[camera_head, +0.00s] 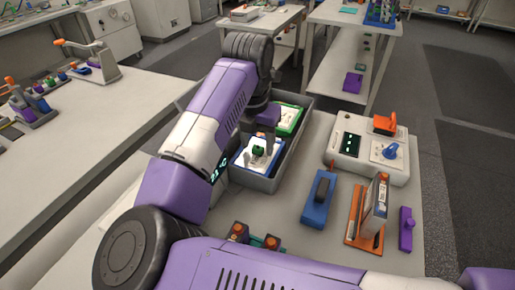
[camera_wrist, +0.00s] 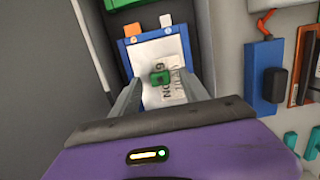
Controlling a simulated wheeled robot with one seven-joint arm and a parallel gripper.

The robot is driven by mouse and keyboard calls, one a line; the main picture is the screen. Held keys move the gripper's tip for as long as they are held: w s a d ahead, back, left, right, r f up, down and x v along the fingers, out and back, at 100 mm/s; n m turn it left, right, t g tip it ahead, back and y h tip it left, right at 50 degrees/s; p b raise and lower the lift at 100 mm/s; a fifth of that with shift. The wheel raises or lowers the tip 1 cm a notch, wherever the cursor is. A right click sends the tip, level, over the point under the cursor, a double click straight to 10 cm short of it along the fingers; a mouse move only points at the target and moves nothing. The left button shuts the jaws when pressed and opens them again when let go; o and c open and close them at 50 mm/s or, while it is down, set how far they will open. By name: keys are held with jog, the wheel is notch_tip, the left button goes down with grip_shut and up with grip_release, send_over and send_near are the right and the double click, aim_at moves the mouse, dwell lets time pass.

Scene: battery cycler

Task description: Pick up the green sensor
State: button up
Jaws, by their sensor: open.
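The green sensor (camera_wrist: 160,77) is a small green block lying on a white pouch with printed text in a blue frame (camera_wrist: 187,45). In the head view the sensor (camera_head: 258,151) shows as a small dark green piece on the blue-framed pouch inside a grey bin (camera_head: 262,184). My gripper (camera_wrist: 162,84) is open, with one finger on each side of the sensor and a gap visible on both sides. My gripper (camera_head: 257,145) points down into the bin in the head view. Its exact height above the sensor is hard to tell.
A green-framed pouch (camera_head: 290,119) lies behind in the same bin, whose walls are close. To the right stand a blue device (camera_head: 319,200), an orange stand (camera_head: 362,222) and a white box with knobs (camera_head: 367,153).

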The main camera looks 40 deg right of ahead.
aim_at(257, 148)
jog(key=shift+f, duration=0.3)
grip_shut()
jog(key=shift+r, duration=0.1)
notch_tip(257, 148, up, 20)
jog(key=shift+b, duration=0.3)
dwell(0.3)
